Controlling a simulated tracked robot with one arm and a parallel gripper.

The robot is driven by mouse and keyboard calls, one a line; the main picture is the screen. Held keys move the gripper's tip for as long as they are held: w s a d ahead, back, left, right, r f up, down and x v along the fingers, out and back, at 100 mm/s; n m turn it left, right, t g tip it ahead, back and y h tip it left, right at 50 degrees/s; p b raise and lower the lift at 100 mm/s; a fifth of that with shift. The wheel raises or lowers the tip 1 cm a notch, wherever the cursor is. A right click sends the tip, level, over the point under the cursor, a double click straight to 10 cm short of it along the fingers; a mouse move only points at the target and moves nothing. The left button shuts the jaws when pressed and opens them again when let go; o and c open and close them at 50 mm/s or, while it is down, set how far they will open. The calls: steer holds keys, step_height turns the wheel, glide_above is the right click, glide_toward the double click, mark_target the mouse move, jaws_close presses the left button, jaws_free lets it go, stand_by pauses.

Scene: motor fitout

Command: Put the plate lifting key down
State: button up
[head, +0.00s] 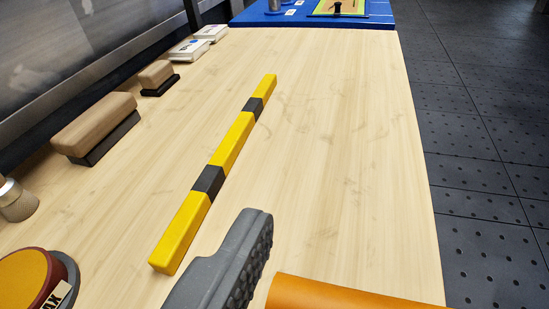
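One grey finger of my gripper (226,265), with a ridged pad on its right side, shows at the bottom centre over the wooden table. The other finger is out of view. An orange, rounded piece (345,296) enters at the bottom edge just right of the pad. It may be the handle of the plate lifting key, but most of it is cut off, and I cannot tell whether the finger touches it. The wooden table (340,160) lies beneath.
A yellow-and-black bar (232,145) lies lengthwise on the table. Wood-topped blocks (95,122), a metal knob (15,200) and a round red-and-yellow tin (25,278) stand left. A blue mat (310,20) with a framed panel is at the far end. The table's right side is clear.

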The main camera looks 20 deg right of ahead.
steer(key=w+f+b, duration=0.1)
steer(key=w+f, duration=0.3)
steer(key=w, duration=0.1)
steer(key=shift+w+d, duration=0.25)
steer(key=shift+d, duration=0.05)
steer(key=o, duration=0.8)
steer(key=shift+f, duration=0.1)
steer(key=shift+o, duration=0.2)
steer(key=p+v, duration=0.1)
steer(key=v, duration=1.1)
steer(key=shift+p, duration=0.3)
